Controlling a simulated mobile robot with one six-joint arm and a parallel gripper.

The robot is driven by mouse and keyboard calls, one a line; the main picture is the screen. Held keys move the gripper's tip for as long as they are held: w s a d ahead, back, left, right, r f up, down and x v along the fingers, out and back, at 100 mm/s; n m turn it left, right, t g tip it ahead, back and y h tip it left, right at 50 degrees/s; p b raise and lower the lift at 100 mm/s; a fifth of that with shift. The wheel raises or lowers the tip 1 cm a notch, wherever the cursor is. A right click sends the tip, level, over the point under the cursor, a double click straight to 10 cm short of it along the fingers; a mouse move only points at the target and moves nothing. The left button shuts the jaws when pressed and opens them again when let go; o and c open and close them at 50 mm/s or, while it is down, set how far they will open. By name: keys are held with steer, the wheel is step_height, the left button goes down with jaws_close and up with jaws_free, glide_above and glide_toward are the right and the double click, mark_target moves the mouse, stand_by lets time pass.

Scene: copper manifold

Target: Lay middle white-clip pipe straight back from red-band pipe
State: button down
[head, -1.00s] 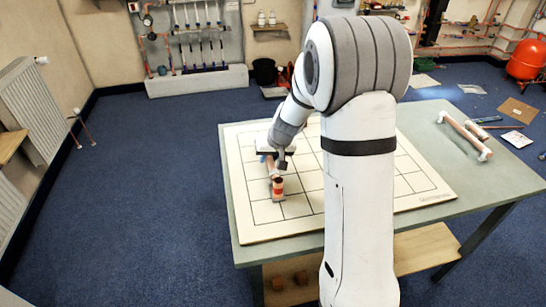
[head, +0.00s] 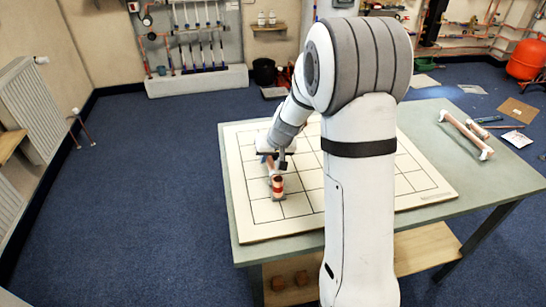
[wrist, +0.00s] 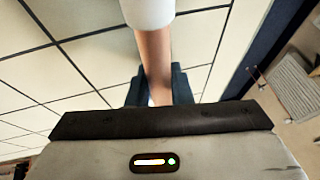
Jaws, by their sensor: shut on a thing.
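My gripper (wrist: 158,90) is shut on a copper pipe (wrist: 154,50), the white-clip pipe, with a white clip (wrist: 148,10) on it at the top of the wrist view. In the head view my gripper (head: 281,162) is low over the left part of the white gridded board (head: 420,183). The red-band pipe (head: 277,189) lies on the board just in front of my gripper, with its red band facing the camera. The held pipe is mostly hidden by my gripper in the head view. I cannot tell whether it touches the board or the red-band pipe.
The green table (head: 500,183) has free room around the board. My arm covers the board's middle.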

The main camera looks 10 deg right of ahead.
steer(key=c, duration=1.2)
jaws_free()
steer(key=shift+r+p, duration=3.1)
steer(key=shift+r, duration=1.4)
